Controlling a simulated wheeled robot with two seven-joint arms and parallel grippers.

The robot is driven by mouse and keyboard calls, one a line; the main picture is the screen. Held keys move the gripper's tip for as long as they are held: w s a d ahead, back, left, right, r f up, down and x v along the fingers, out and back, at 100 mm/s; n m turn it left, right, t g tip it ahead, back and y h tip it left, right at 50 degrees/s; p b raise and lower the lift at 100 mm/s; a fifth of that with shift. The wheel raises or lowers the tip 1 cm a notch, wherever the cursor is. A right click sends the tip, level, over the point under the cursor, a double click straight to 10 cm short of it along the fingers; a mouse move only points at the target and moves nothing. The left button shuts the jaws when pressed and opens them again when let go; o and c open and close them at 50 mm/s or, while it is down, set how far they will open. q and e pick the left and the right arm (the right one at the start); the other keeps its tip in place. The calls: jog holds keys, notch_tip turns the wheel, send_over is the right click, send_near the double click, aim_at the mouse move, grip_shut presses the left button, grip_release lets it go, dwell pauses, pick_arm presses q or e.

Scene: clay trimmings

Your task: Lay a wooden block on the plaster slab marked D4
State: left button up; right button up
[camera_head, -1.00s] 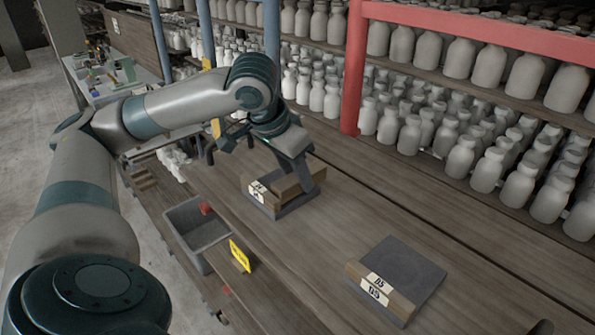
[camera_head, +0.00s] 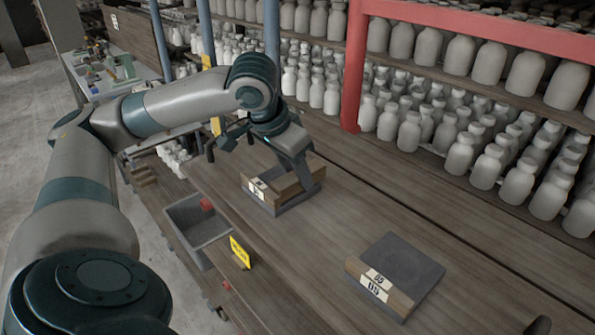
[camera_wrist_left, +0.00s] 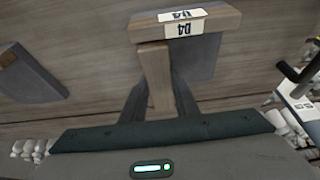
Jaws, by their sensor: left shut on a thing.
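The plaster slab marked D4 (camera_head: 293,205) is a dark grey slab on the bench, with a wooden strip and white labels along its near edge. It also shows in the left wrist view (camera_wrist_left: 200,58), its label upside down. My left gripper (camera_head: 300,183) is over this slab, shut on a wooden block (camera_wrist_left: 157,75). The block also shows in the head view (camera_head: 287,187), low over the slab, behind the labelled strip. I cannot tell whether it touches the slab. My right gripper is not in view.
Another grey slab (camera_head: 408,262), labelled D5, lies to the right with bare bench between. A grey bin (camera_head: 197,243) with a red thing in it and a yellow sign (camera_head: 240,252) stand at the bench's near edge. Shelves of pale bottles (camera_head: 460,155) stand behind.

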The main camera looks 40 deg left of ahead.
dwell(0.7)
pick_arm(q)
jog(key=o, duration=1.1)
jog(key=shift+o, duration=0.2)
jog(key=v, duration=1.7)
jog(key=shift+r, duration=0.2)
